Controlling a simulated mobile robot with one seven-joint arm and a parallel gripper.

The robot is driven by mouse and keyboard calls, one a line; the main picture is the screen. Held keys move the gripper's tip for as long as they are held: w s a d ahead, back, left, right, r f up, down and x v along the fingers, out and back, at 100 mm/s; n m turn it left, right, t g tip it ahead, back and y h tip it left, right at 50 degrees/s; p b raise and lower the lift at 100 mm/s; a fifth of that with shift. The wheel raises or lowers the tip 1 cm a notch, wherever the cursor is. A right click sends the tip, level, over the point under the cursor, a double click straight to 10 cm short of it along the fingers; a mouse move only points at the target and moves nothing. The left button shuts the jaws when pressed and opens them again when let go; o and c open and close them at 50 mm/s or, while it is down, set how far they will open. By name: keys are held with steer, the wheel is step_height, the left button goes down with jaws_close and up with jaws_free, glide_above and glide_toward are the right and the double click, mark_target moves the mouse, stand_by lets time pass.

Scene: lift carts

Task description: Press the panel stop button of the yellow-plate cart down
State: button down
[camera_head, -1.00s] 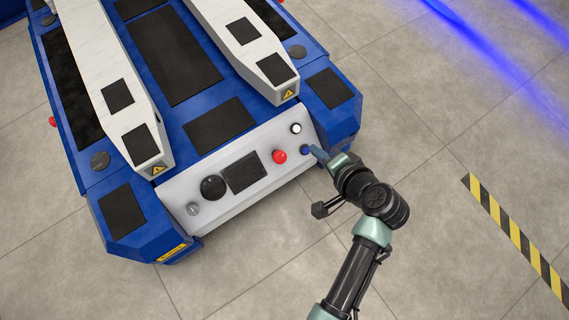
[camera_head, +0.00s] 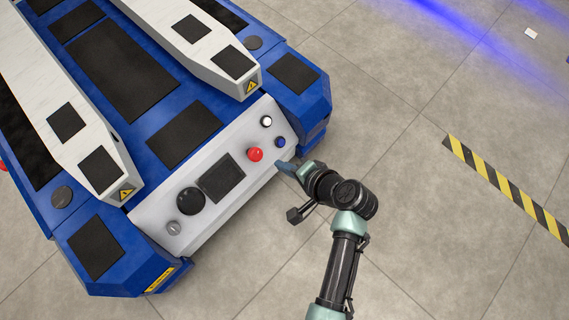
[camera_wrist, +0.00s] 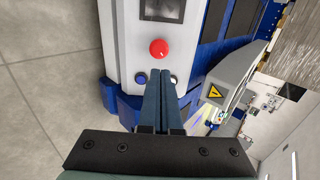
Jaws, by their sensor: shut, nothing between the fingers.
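The blue cart (camera_head: 170,152) has a white control panel (camera_head: 225,212) at its near end. A small yellow plate (camera_head: 162,279) is on its lower corner. The red stop button (camera_head: 255,154) stands out on the panel, right of the dark screen; it also shows in the wrist view (camera_wrist: 158,49). My gripper (camera_head: 280,166) is shut and empty, its tip close to the panel edge, right of and slightly below the red button. In the wrist view my shut fingers (camera_wrist: 159,78) point toward the red button, with a visible gap; exact depth is unclear.
A blue button (camera_head: 281,142) and a white button (camera_head: 266,121) sit by the red one. A black knob (camera_head: 191,201) and key switch (camera_head: 173,228) lie farther left. Two white forks top the cart. Floor on the right is clear, with a striped strip (camera_head: 503,186).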

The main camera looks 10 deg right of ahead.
mark_target(257, 155)
steer(key=b+x, duration=0.5)
steer(key=x, duration=0.4)
steer(key=shift+w+a+f+b, duration=0.15)
steer(key=shift+f+b, duration=0.25)
steer(key=shift+w+a+f+b, duration=0.2)
steer(key=shift+w+a+b, duration=0.1)
steer(key=shift+w, duration=0.1)
